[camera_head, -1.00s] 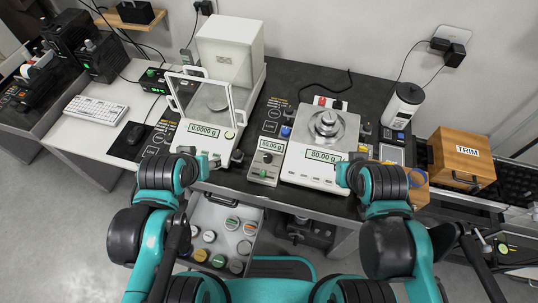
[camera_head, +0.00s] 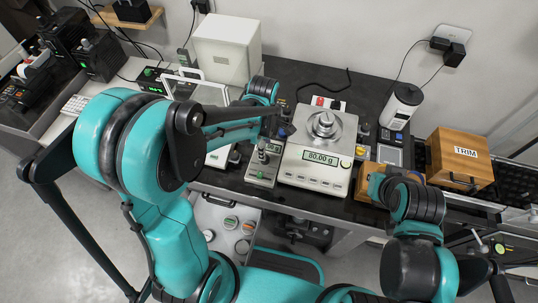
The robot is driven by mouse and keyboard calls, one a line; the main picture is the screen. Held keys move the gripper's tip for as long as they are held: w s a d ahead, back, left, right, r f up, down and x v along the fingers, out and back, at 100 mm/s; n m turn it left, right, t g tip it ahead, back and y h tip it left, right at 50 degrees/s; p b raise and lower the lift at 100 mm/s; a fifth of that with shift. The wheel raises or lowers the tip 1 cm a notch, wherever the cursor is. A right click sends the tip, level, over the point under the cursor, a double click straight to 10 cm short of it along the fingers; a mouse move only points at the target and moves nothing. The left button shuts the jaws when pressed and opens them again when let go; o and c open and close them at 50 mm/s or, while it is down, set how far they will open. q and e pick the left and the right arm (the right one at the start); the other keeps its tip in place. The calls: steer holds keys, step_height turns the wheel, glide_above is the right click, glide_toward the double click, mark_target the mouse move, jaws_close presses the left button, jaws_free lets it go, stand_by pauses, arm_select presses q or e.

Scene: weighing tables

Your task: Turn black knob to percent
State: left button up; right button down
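The small grey control box (camera_head: 261,173) stands at the table's front, left of the balance. My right gripper (camera_head: 376,183) is at the table's front right, beside the balance, away from the box. Its fingers are too small to read.
A wooden TRIM box (camera_head: 459,157) and a white canister (camera_head: 402,106) stand at the right.

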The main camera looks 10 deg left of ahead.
arm_select(q)
step_height(320, 180, down, 7)
steer(key=shift+r+b, duration=0.15)
steer(key=shift+b, duration=0.95)
jaws_close()
